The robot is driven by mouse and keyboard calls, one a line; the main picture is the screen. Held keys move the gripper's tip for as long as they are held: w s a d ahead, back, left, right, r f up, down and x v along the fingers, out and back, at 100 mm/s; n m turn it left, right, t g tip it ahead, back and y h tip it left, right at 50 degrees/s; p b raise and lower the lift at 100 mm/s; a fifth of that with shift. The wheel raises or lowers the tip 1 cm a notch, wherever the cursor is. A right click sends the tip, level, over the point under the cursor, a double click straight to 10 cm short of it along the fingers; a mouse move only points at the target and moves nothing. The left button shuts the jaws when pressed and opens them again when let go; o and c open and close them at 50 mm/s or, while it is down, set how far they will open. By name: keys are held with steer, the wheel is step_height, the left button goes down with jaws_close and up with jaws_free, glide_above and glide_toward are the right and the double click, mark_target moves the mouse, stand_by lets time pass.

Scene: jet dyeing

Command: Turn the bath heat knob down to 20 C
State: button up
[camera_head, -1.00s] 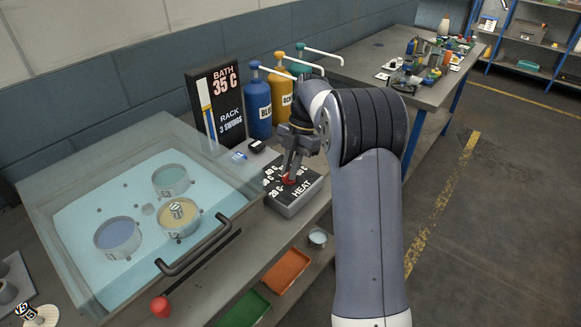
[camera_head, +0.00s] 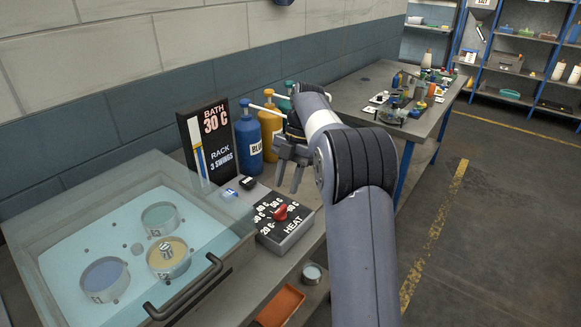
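The heat knob (camera_head: 280,212) is red and sits on top of the black-faced HEAT box (camera_head: 291,236), which has temperature marks around the knob and a 20 C mark at its lower left. I cannot tell exactly which mark the knob points at. The display board (camera_head: 208,140) behind reads BATH 30 C and RACK 3 SWINGS. My gripper (camera_head: 288,180) hangs above and behind the knob, apart from it. Its fingers point down and are spread, with nothing between them.
The glass-covered bath (camera_head: 60,205) with several round pots stands at the left, with a dark handle (camera_head: 187,292) at its front. Blue (camera_head: 249,140) and yellow (camera_head: 270,130) pump bottles stand behind my gripper. An orange tray (camera_head: 281,305) lies below. The floor at right is clear.

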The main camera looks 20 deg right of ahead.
mark_target(281, 208)
steer(key=shift+v, duration=2)
steer(key=shift+f, duration=0.15)
steer(key=x, duration=1)
steer(key=shift+s+a+f, duration=0.15)
steer(key=shift+f, duration=0.1)
steer(key=shift+r, duration=0.1)
steer(key=shift+f+m+b, duration=0.2)
steer(key=shift+m+b, duration=0.3)
steer(key=m+t+b, duration=0.1)
steer(key=m, duration=0.2)
steer(key=shift+s+m+y+b, duration=0.15)
steer(key=shift+m+y+b, duration=0.15)
steer(key=shift+y+b, duration=0.1)
steer(key=shift+s+r+m+t+b, duration=0.1)
steer(key=shift+m+t+b, duration=0.2)
steer(key=shift+m+t, duration=0.6)
steer(key=shift+r+m+t+b, duration=0.1)
steer(key=shift+m+t+b, duration=0.2)
steer(key=shift+m, duration=1.1)
